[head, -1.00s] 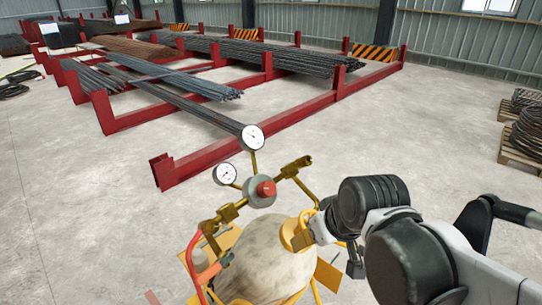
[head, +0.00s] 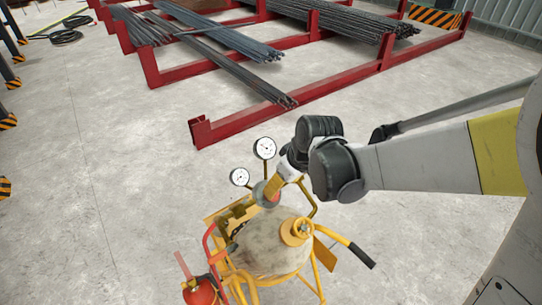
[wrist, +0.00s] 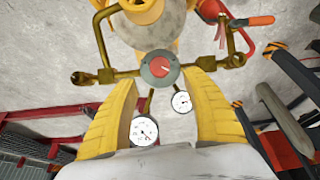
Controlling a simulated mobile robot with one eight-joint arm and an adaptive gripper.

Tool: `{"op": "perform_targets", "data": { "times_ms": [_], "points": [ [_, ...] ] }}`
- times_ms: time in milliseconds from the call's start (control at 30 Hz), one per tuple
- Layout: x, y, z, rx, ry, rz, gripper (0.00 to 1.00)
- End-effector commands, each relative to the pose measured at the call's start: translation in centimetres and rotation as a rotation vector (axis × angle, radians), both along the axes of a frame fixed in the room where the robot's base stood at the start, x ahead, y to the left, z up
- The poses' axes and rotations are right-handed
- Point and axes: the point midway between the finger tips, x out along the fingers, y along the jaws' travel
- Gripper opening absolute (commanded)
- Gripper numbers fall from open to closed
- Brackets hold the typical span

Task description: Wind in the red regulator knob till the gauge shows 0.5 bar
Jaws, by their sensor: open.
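The red regulator knob (wrist: 160,67) sits on a round grey regulator body between brass pipe arms, seen in the wrist view. My gripper (wrist: 163,80) is open, its yellow fingers apart on either side of the picture with the knob between and just beyond the tips. I cannot tell whether either finger touches it. In the head view my gripper (head: 275,187) comes from the upper right and partly covers the knob. Two white dial gauges stand behind the regulator, the larger gauge (head: 264,148) and the smaller gauge (head: 240,177). Their readings are too small to tell.
The regulator is on a pale worn tank (head: 268,248) in a yellow frame, with a yellow cap (head: 298,230) and a red extinguisher-like bottle (head: 200,290). Brass pipes flank the knob closely. A red rack (head: 300,105) with rebar lies behind.

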Motion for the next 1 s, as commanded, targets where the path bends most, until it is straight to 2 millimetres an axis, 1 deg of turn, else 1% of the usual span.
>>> {"op": "perform_targets", "data": {
  "times_ms": [33, 200, 400, 600, 867, 967, 1000],
  "points": [
    [0.4, 0.3, -0.9, 0.0, 0.0, 0.001, 0.57],
    [1.4, 1.0, -3.9, 0.0, 0.0, 0.0, 0.57],
    [2.2, 1.6, -6.5, 0.0, 0.0, -0.001, 0.57],
    [2.5, 1.9, -7.6, 0.0, 0.0, -0.001, 0.57],
    [2.5, 1.9, -7.7, 0.0, 0.0, -0.001, 0.57],
    [2.5, 1.9, -7.7, 0.0, 0.0, -0.001, 0.31],
    [2.5, 1.9, -7.7, 0.0, 0.0, -0.001, 0.19]
  ]
}}
